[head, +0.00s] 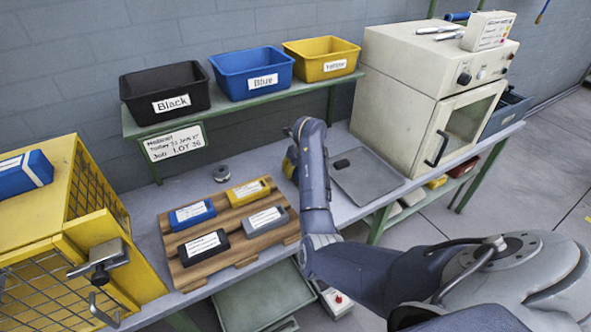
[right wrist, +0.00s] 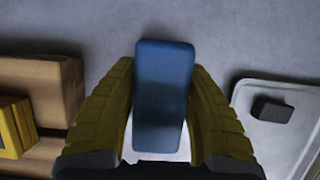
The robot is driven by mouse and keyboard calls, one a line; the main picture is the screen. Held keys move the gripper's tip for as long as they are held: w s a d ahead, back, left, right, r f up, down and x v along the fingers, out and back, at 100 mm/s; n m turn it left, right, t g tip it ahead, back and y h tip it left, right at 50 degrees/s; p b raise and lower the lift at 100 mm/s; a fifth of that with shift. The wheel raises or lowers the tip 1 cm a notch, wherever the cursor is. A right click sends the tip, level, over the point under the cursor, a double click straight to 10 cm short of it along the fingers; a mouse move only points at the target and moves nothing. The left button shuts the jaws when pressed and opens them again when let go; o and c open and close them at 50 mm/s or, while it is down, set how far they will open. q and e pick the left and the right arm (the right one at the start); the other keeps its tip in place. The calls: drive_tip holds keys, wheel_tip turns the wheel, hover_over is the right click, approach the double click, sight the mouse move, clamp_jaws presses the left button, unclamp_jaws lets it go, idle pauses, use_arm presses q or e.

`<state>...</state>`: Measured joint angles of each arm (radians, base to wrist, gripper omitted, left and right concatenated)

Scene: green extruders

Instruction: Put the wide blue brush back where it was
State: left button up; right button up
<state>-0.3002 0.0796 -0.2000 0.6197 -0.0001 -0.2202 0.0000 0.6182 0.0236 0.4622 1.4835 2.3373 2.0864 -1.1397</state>
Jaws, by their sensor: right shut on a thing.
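My right gripper (head: 290,163) is over the bench, between the wooden board and the grey tray. In the right wrist view its yellow fingers (right wrist: 162,115) are shut on a plain blue, rounded block (right wrist: 164,85), seemingly the wide blue brush. No bristles show, and in the head view the arm hides it. My left gripper is not in view.
The wooden board (head: 241,247) holds labelled blue, yellow, grey and black blocks. The grey tray (head: 372,187) holds a small dark block (head: 342,164). Black (head: 135,104), blue (head: 228,84) and yellow (head: 301,61) bins stand on the shelf. A cream oven (head: 392,92) is right.

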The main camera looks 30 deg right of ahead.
drive_tip(key=o, duration=1.2)
drive_tip(key=shift+f, duration=0.15)
drive_tip(key=shift+s+r, duration=0.1)
drive_tip(key=shift+r, duration=0.4)
drive_tip(key=v, duration=1.1)
drive_tip(key=shift+s+r, duration=0.1)
drive_tip(key=shift+s, duration=0.05)
